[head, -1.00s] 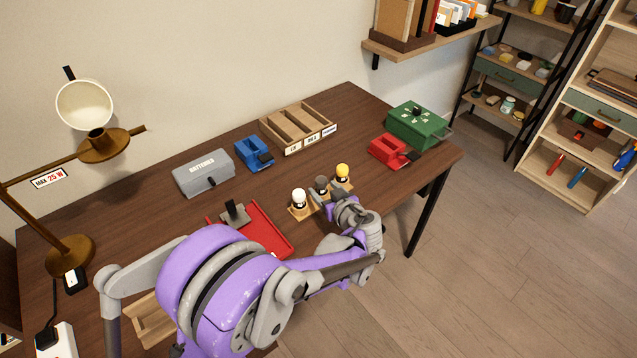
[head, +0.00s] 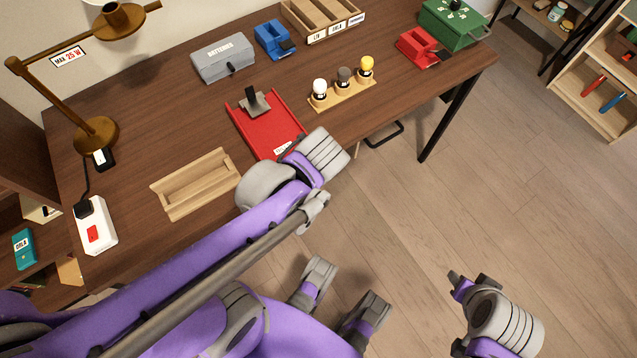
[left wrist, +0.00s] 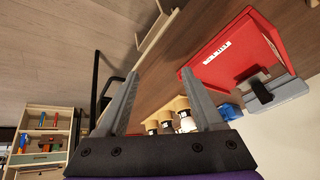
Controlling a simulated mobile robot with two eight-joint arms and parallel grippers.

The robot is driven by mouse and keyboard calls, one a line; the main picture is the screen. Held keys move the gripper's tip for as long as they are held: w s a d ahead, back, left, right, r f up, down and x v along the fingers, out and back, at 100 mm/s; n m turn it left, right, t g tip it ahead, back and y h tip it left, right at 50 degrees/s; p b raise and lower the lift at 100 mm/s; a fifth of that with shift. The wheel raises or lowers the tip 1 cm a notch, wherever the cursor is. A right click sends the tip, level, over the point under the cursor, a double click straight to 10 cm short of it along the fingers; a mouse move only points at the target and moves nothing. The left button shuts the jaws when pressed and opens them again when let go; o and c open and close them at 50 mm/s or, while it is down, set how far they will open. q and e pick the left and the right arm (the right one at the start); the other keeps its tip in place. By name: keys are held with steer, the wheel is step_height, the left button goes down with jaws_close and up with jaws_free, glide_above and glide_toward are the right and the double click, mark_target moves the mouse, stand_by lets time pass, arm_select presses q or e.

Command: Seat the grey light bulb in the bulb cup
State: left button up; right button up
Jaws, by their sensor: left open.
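The grey light bulb (head: 344,74) stands upright in the middle of a wooden bulb stand (head: 355,94), between a white bulb (head: 320,87) and a yellow bulb (head: 366,65). The three bulbs show small and upside down in the left wrist view. A small brown cup (head: 116,12) sits on the lamp's brown disc at top left; it looks like the bulb cup, and its inside is not clear. My left gripper (left wrist: 160,75) is open and empty, near the red tray's front corner and apart from the bulbs. My right gripper (head: 467,286) is low at right, off the table; its jaws are unclear.
A red tray (head: 262,125) with a grey block lies left of the stand. A wooden trough (head: 195,184) is at front left. A grey battery box (head: 223,58), blue holder (head: 272,42), red holder (head: 417,48) and green box (head: 455,22) line the back.

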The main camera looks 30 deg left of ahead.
arm_select(q)
steer(key=s+d+f+m+h, duration=0.1)
steer(key=s+d+m+h, duration=0.2)
steer(key=s, duration=0.3)
steer(key=shift+s+d, duration=0.35)
steer(key=shift+d, duration=0.35)
step_height(320, 180, up, 14)
steer(key=w+p, duration=0.2)
steer(key=p, duration=1)
steer(key=shift+f+t, duration=0.2)
steer(key=shift+t, duration=0.2)
